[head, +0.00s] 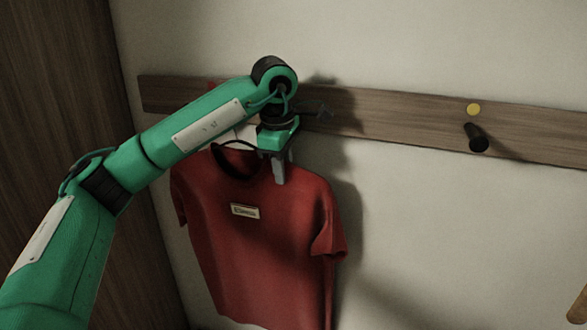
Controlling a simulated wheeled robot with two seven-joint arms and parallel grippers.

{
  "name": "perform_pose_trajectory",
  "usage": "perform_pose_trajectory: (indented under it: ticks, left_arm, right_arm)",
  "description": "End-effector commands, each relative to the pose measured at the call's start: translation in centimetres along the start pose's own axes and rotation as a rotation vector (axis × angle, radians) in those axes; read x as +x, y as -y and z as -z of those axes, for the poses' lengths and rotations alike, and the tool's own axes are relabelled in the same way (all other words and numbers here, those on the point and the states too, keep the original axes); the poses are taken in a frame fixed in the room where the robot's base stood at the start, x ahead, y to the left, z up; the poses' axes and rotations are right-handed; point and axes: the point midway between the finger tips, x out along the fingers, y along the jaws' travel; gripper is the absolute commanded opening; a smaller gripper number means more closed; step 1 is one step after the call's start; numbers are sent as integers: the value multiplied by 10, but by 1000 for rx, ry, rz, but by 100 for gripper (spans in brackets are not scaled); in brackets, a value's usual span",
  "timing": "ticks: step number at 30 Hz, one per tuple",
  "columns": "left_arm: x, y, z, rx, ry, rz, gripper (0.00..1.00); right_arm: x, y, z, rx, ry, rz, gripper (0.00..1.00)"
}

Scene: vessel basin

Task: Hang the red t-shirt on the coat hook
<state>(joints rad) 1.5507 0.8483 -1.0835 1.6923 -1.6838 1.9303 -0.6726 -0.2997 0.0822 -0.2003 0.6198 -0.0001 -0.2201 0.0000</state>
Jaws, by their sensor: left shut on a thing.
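The red t-shirt (255,245) hangs upright on a hanger, with a small pale label on its chest. My left gripper (280,172) is shut on it at the collar and shoulder, to the right of the neck opening. The hanger's top is mostly hidden behind my arm, so I cannot tell whether it touches anything on the rail. A dark coat hook (476,139) sticks out of the rail at the right, below a yellow dot, with nothing on it. My right gripper does not show.
A wooden rail (385,117) runs across the pale wall (430,230). A yellow dot (473,109) marks it above the hook. A small red patch (212,87) shows on the rail behind my arm. A dark wood panel (50,90) stands at the left. The wall below the hook is clear.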

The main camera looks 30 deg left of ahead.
Motion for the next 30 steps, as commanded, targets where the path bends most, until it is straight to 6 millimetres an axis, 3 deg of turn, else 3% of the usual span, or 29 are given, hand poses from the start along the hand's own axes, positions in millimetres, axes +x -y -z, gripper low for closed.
perform_pose_trajectory:
  ticks: [30]
  left_arm:
    - [0,0,82,-3,0,-2,0]
  right_arm:
    - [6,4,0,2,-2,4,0]
